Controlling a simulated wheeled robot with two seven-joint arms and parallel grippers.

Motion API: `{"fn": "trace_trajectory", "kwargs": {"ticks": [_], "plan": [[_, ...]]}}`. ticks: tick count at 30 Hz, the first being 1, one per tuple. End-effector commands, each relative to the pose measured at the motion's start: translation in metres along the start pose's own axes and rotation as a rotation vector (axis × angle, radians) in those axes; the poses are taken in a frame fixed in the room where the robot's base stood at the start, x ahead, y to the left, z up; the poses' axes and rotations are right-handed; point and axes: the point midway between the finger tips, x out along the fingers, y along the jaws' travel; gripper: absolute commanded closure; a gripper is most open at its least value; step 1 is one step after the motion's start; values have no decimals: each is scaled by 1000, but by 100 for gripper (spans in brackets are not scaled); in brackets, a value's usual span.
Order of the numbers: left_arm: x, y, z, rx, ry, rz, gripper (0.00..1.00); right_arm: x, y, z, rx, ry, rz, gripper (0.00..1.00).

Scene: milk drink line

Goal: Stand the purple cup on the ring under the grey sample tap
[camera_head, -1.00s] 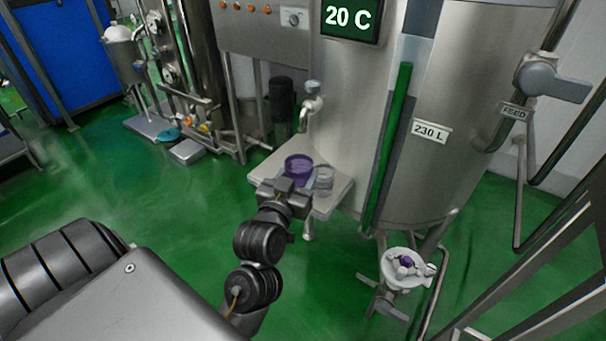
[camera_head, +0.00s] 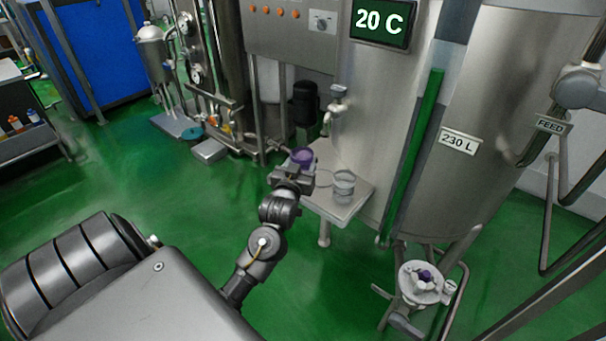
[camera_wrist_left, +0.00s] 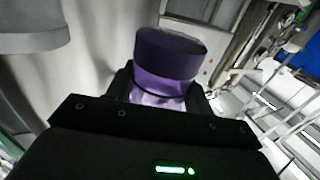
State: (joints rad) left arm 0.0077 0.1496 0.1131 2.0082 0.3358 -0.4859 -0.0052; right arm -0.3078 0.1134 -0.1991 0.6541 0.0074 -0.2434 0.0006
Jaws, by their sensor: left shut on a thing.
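The purple cup (camera_head: 302,156) is in my left gripper (camera_head: 297,172), at the back left edge of the steel shelf (camera_head: 343,209) in the head view. In the left wrist view the purple cup (camera_wrist_left: 168,58) sits between the fingers of my left gripper (camera_wrist_left: 163,88). The cup looks roughly upright; I cannot tell its height over the shelf. The grey sample tap (camera_head: 337,104) sticks out from the tank above the shelf, up and right of the cup. A faint ring (camera_head: 323,179) shows on the shelf, partly hidden by my gripper. My right gripper is out of view.
A clear cup (camera_head: 344,187) stands on the shelf, right of my gripper. The steel tank (camera_head: 385,120) rises behind the shelf. Green floor is open at left.

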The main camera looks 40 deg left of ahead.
Motion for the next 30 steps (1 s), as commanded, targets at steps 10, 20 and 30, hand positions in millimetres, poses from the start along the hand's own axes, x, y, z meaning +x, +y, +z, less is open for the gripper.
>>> {"fn": "trace_trajectory", "kwargs": {"ticks": [10,20,30], "plan": [[14,-3,18,0,1,1,70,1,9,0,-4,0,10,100],[19,-4,52,0,-1,1,70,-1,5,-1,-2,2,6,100],[18,-3,56,0,0,1,70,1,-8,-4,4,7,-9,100]]}}
